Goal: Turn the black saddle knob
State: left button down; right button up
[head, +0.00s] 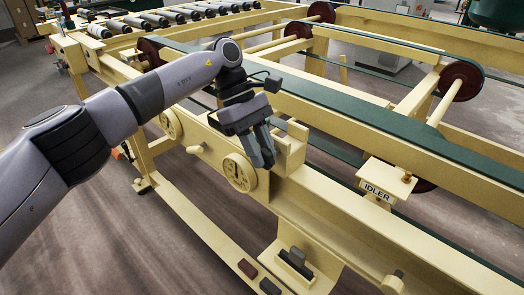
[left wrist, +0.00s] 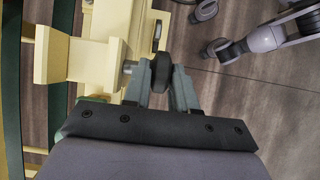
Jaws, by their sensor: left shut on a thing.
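The black saddle knob (left wrist: 161,72) shows in the left wrist view as a dark round disc on a short metal shaft from the cream saddle (left wrist: 92,60). My left gripper (left wrist: 160,84) is shut on the knob, with one grey finger on each side of it. In the head view, my left gripper (head: 264,157) points down beside the cream saddle bracket (head: 290,150) on the frame's front rail. Its fingers hide the knob there.
A numbered cream dial (head: 239,172) sits just left of my left gripper. The IDLER plate (head: 377,192) is to the right. A dark green belt (head: 350,110) runs behind the rail. A small holder with dark blocks (head: 296,260) is below. Floor at front left is open.

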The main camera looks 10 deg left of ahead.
pick_arm(q)
jog(key=shift+g+h, duration=0.3)
jog(key=shift+h, duration=0.1)
jog(key=c, duration=1)
grip_release()
jog(key=v, duration=0.7)
jog(key=shift+p, duration=0.4)
